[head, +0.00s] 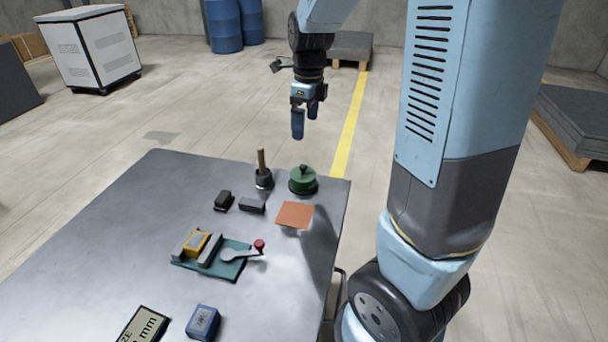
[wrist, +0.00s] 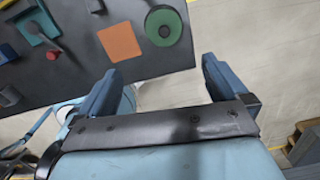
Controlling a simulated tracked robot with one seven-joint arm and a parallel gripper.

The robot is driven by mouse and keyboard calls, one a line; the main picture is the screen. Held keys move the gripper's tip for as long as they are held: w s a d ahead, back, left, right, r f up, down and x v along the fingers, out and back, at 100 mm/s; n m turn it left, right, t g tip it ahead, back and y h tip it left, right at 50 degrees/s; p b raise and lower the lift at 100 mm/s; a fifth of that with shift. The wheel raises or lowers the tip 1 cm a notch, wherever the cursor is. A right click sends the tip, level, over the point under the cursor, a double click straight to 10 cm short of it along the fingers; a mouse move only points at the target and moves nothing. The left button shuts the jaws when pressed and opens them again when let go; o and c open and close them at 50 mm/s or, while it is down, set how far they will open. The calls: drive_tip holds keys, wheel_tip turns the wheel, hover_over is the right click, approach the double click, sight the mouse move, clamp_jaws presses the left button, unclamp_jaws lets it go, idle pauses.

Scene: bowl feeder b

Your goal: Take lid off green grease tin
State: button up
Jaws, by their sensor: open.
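The green grease tin (head: 302,183) stands on the metal table near its far right corner. Its green lid (head: 303,174) is on top with a dark knob (head: 303,169). In the wrist view the lid (wrist: 154,22) is a green ring around a dark knob (wrist: 164,31), near the table's edge. My gripper (head: 305,128) is open and empty, fingers pointing down, above and beyond the tin in the head view. In the wrist view my gripper (wrist: 160,75) has its fingers apart, with the floor and table edge between them.
An orange square (head: 294,215) lies in front of the tin. A pot with a wooden-handled tool (head: 263,177) stands left of it. Two dark blocks, a green fixture with a red-knobbed lever (head: 236,262), a blue box (head: 203,322) and a sign (head: 145,326) are nearer.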

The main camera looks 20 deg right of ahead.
wheel_tip(320, 180, down, 2)
drive_tip(key=w+m, duration=0.2)
drive_tip(key=m, duration=0.1)
approach(303, 166)
drive_tip(key=shift+g, duration=0.3)
drive_tip(key=f, duration=0.2)
drive_tip(key=w+f, duration=0.1)
drive_tip(key=f, duration=0.2)
drive_tip(key=shift+f, duration=0.25)
drive_tip(key=shift+s+a+f, duration=0.1)
drive_tip(key=shift+f, duration=1.2)
drive_tip(key=shift+s+f, duration=0.15)
drive_tip(key=shift+f, duration=1.15)
drive_tip(key=c, duration=0.9)
